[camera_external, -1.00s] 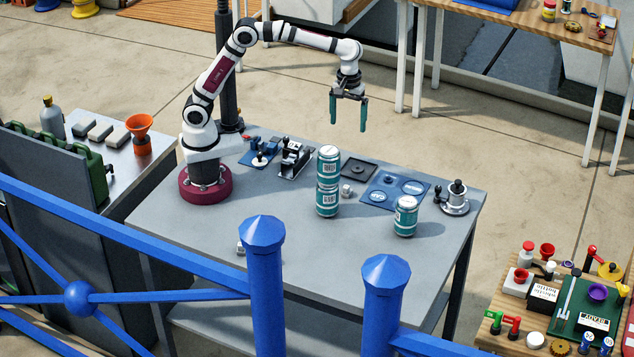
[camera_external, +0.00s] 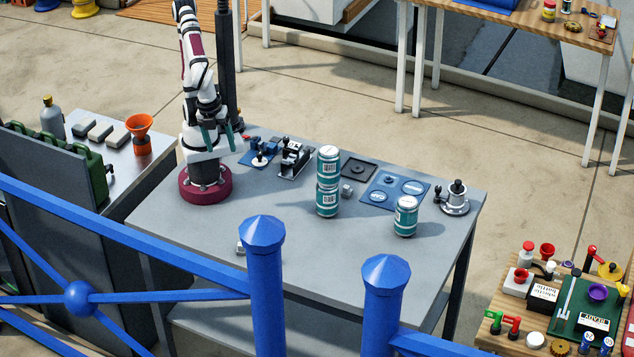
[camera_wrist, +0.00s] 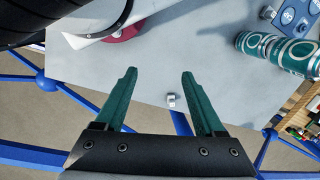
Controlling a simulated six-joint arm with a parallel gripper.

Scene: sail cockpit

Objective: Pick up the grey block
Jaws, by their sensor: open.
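One small grey block (camera_external: 241,248) lies near the front edge of the grey table, partly behind the blue railing in the external view. It also shows in the wrist view (camera_wrist: 172,101), framed between the fingers but well below them. A second small grey block (camera_external: 346,190) sits just right of the stacked cans; it also shows at the top of the wrist view (camera_wrist: 267,12). My gripper (camera_external: 219,140), with teal fingers, is open and empty above the table's left side, close to my base. In the wrist view its fingers (camera_wrist: 159,75) stand wide apart.
Two stacked teal cans (camera_external: 328,180) and a single can (camera_external: 405,216) stand on the table (camera_external: 300,265). Small fixtures (camera_external: 293,157), a dark tray (camera_external: 358,169) and a blue plate (camera_external: 394,191) line the back. The blue railing (camera_external: 262,285) runs along the front. The table's front left is mostly clear.

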